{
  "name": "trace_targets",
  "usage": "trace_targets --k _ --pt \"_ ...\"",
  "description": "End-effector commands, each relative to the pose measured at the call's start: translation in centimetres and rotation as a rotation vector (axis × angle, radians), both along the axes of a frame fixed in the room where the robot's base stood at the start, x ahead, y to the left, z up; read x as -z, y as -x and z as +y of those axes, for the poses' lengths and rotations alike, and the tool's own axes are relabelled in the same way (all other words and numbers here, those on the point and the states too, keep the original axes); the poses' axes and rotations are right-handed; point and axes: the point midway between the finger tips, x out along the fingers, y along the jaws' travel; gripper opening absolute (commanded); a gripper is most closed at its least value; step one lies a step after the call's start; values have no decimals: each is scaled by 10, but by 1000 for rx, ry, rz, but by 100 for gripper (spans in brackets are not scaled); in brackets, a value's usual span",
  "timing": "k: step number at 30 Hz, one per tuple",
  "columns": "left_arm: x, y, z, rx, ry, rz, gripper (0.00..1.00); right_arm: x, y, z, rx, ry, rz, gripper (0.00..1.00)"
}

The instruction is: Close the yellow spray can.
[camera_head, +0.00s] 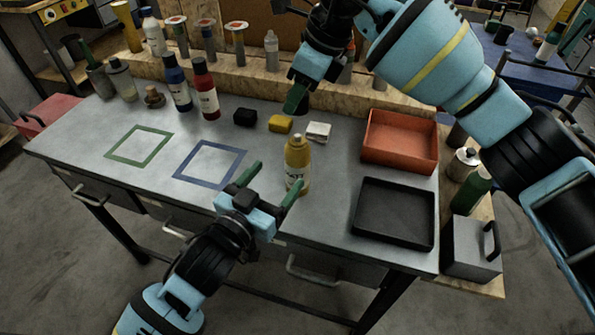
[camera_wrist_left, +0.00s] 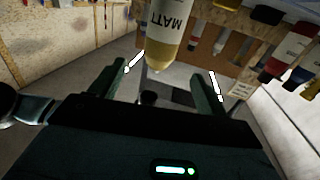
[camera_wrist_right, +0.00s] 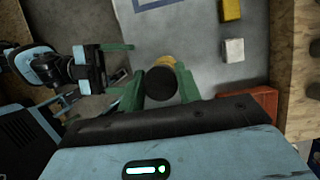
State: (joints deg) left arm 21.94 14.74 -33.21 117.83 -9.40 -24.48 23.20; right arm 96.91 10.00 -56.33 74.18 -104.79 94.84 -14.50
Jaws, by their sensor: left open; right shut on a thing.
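The yellow spray can (camera_head: 297,172) stands upright near the table's front edge, its pale nozzle uncovered. It appears upside down in the left wrist view (camera_wrist_left: 168,35), with "MATT" on its label. My left gripper (camera_head: 270,184) is open in front of the can, to its lower left. Its fingers lie either side of the can in the left wrist view; I see no contact. My right gripper (camera_head: 296,98) is above the can, shut on a round black cap (camera_wrist_right: 161,84). In the right wrist view the cap hides most of the can's top.
An orange tray (camera_head: 400,160) and a black tray (camera_head: 393,242) are on the right. A black block (camera_head: 244,117), a yellow block (camera_head: 280,124) and a white block (camera_head: 318,132) lie behind the can. Dark blue and red bottles stand at the back left. The marked squares are empty.

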Motion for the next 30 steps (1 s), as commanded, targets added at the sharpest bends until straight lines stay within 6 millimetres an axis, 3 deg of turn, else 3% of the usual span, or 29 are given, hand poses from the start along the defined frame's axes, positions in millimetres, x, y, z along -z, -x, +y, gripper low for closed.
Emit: trace_targets --k 18,30 --pt "-1 -83 -46 -1 -1 0 75 0 0 0 0 0 0 13" --pt "-1 -97 -54 0 0 -1 75 0 0 0 0 0 0 13"
